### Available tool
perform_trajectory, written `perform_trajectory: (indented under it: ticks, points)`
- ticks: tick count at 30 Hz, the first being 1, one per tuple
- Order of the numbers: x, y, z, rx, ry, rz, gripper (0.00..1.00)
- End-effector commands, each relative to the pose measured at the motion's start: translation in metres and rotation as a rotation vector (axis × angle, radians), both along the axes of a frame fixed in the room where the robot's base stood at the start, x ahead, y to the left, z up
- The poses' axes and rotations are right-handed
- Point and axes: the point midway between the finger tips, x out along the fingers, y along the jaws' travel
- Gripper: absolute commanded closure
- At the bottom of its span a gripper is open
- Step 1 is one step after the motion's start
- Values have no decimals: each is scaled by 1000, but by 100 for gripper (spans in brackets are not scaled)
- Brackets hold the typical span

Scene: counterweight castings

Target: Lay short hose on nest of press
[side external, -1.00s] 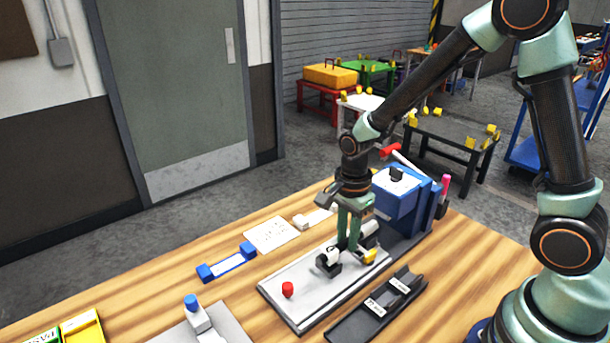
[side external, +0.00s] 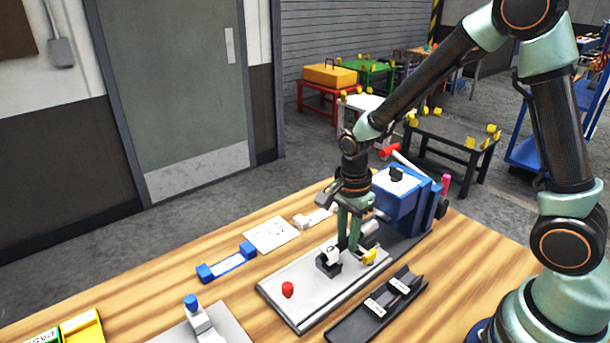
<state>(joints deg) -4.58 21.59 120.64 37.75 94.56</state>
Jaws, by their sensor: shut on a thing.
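The press (side external: 397,192) is a blue machine with a red-tipped lever, at the back right of the bench. A pale grey plate (side external: 308,296) extends from it toward the front left. My gripper (side external: 348,247) points down low over this plate, in front of the press. It is shut on a small piece that its fingers mostly hide; I take this as the short hose, but its outline is not clear. A black-and-white fixture (side external: 329,262) stands just left of the fingers, and a yellow part (side external: 370,257) is just right. I cannot tell which part is the nest, or whether the piece touches it.
A red knob (side external: 288,289) stands on the plate's front left. A black tray (side external: 350,325) with white labels lies in front of the plate. A blue-ended holder (side external: 227,263) and a white sheet (side external: 271,235) lie behind it.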

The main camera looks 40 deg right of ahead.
Motion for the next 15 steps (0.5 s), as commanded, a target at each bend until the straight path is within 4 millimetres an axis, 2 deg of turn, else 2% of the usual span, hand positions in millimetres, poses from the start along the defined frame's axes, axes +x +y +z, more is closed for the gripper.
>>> perform_trajectory:
  ticks: [15]
  points:
    - [0,0,-7,0,1,0,100]
